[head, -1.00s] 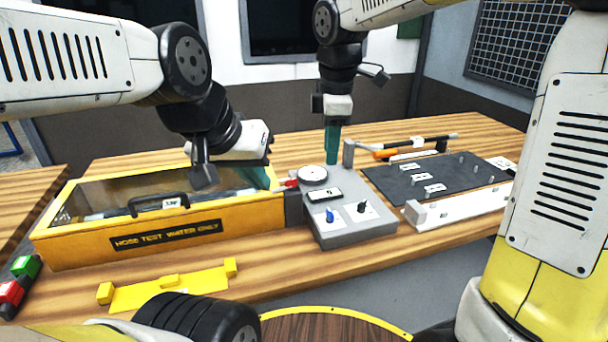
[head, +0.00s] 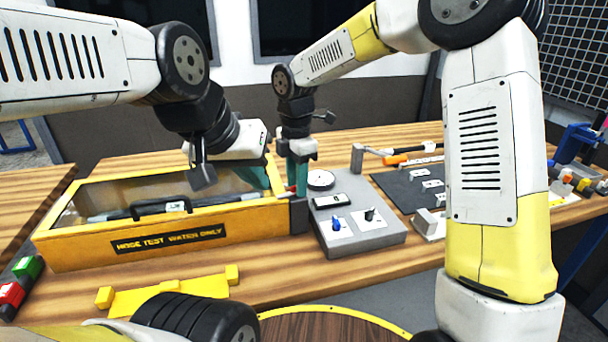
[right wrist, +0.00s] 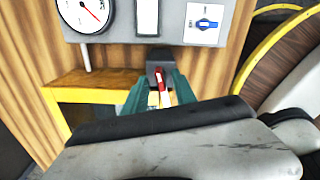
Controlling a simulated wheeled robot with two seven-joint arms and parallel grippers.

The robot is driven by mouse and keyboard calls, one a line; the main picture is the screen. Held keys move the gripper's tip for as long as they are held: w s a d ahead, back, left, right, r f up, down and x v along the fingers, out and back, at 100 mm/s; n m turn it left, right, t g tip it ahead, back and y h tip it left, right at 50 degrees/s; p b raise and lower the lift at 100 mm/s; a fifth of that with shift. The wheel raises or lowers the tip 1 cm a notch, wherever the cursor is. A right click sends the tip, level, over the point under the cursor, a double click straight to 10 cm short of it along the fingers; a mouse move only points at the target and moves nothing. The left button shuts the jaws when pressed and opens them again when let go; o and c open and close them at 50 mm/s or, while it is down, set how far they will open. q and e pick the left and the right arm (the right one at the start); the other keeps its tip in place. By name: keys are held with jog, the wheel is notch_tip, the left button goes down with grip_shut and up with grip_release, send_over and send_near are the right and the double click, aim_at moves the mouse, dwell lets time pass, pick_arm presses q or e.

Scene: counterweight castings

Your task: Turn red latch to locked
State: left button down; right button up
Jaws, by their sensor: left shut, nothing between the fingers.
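The red latch (right wrist: 161,77) shows in the right wrist view as a small red and white lever by a dark block. In the head view only a bit of its red (head: 292,189) shows beside the right fingers. My right gripper (head: 297,190) points down between the yellow case and the grey panel. In the right wrist view its teal fingers (right wrist: 160,82) stand apart, one on each side of the lever; I cannot tell whether they touch it. My left gripper (head: 262,180) is shut and empty over the right end of the yellow case.
The yellow case (head: 170,242) with a clear top and black handle stands left. The grey panel (head: 358,238) carries a gauge (head: 320,180), a blue knob (head: 336,224) and a black knob (head: 369,214). A yellow bracket (head: 170,291) lies in front on the table.

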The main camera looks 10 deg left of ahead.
jog(key=shift+f, duration=0.1)
grip_shut()
jog(key=m, duration=0.3)
dwell(0.4)
grip_release()
